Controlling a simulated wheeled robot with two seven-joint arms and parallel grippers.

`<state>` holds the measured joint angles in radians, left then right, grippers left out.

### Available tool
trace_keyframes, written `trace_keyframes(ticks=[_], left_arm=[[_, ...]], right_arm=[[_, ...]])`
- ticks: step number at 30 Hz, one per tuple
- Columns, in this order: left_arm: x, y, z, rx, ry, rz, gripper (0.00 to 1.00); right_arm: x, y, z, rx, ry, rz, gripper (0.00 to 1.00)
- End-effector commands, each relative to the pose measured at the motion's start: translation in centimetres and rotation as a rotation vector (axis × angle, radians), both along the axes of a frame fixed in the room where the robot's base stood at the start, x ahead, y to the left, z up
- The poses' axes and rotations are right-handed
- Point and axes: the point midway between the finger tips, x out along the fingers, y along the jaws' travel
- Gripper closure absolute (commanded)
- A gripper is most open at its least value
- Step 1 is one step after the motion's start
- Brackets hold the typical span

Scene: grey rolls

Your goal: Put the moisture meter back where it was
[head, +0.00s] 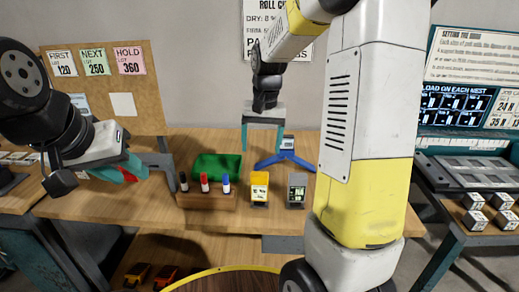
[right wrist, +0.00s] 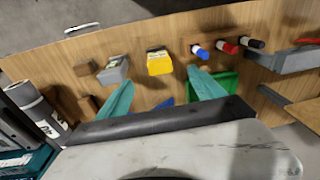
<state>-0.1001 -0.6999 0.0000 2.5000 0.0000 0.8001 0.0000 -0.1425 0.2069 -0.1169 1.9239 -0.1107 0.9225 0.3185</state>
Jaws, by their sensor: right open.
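Two small upright devices stand at the front of the wooden table: a yellow one with a pale face (head: 259,188) and a grey one with a dark, greenish display (head: 297,188). I cannot tell which is the moisture meter. Both also show in the right wrist view, the yellow one (right wrist: 158,62) beside the grey one (right wrist: 116,70). My right gripper (head: 263,140) is open, its teal fingers pointing down above the table behind the devices. Nothing shows between them.
A blue stand (head: 285,158) lies behind the devices, to the right of a green tray (head: 217,166). A wooden block (head: 207,200) holds black, red and blue markers left of the yellow device. A grey roll (right wrist: 38,108) shows at left in the right wrist view.

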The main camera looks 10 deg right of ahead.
Motion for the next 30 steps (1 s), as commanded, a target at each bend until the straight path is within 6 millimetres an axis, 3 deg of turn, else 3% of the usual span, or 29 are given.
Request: trace_keyframes(ticks=[1, 6, 10, 15, 21, 30], left_arm=[[0.0, 0.0, 0.0, 0.0, 0.0, 0.0, 0.64], [0.0, 0.0, 0.0, 0.0, 0.0, 0.0, 0.64], [0.0, 0.0, 0.0, 0.0, 0.0, 0.0, 0.64], [0.0, 0.0, 0.0, 0.0, 0.0, 0.0, 0.64], [0.0, 0.0, 0.0, 0.0, 0.0, 0.0, 0.64], [0.0, 0.0, 0.0, 0.0, 0.0, 0.0, 0.64]], right_arm=[[-1.7, 0.0, 2.1, 0.017, -0.044, 0.017, 0.22], [-7.6, 0.5, 6.6, 0.058, -0.177, 0.096, 0.22], [-12.3, 0.9, 8.7, 0.071, -0.28, 0.157, 0.22], [-17.5, 1.5, 9.7, 0.069, -0.398, 0.224, 0.22], [-20.4, 1.8, 9.6, 0.057, -0.47, 0.265, 0.22], [-20.8, 1.9, 9.5, 0.056, -0.48, 0.272, 0.22]])
